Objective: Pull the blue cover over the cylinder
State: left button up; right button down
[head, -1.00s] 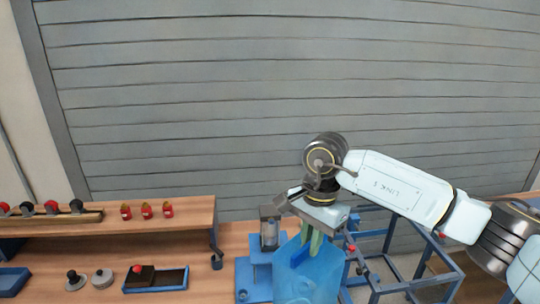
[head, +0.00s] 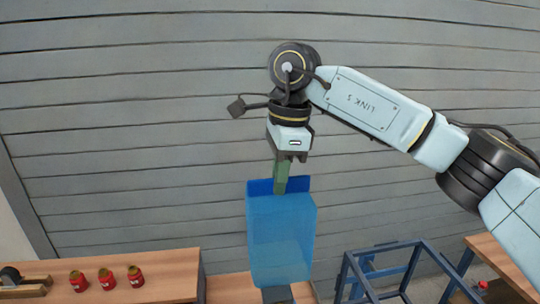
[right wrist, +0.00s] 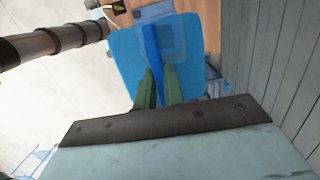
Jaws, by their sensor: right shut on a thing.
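The blue cover (head: 281,240) is a translucent, box-like piece that hangs upright in the middle of the head view. My right gripper (head: 281,188) is shut on its upper edge with green fingers. In the right wrist view the cover (right wrist: 127,48) lies beyond the fingers (right wrist: 158,80), which close on its blue ridge. A small dark grey piece (head: 277,295) shows just below the cover's lower edge; I cannot tell whether it is the top of the cylinder. The rest of the cylinder is not visible. My left gripper is not in view.
A wooden shelf (head: 170,265) with several small red items stands at lower left. A blue metal frame (head: 400,250) stands at lower right, beside a wooden surface with a red item. Grey slatted wall fills the back; the space around the raised cover is clear.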

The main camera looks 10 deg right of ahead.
aim_at(278, 199)
jog(key=shift+w, duration=0.25)
jog(key=shift+s+f, duration=0.25)
jog(key=shift+s, duration=0.25)
jog(key=shift+s+f, duration=0.1)
jog(key=shift+f, duration=0.15)
jog(key=shift+w+f, duration=0.2)
jog(key=shift+f, duration=1.6)
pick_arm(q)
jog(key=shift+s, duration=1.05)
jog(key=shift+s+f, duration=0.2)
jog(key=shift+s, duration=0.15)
pick_arm(e)
jog(key=shift+a, duration=0.1)
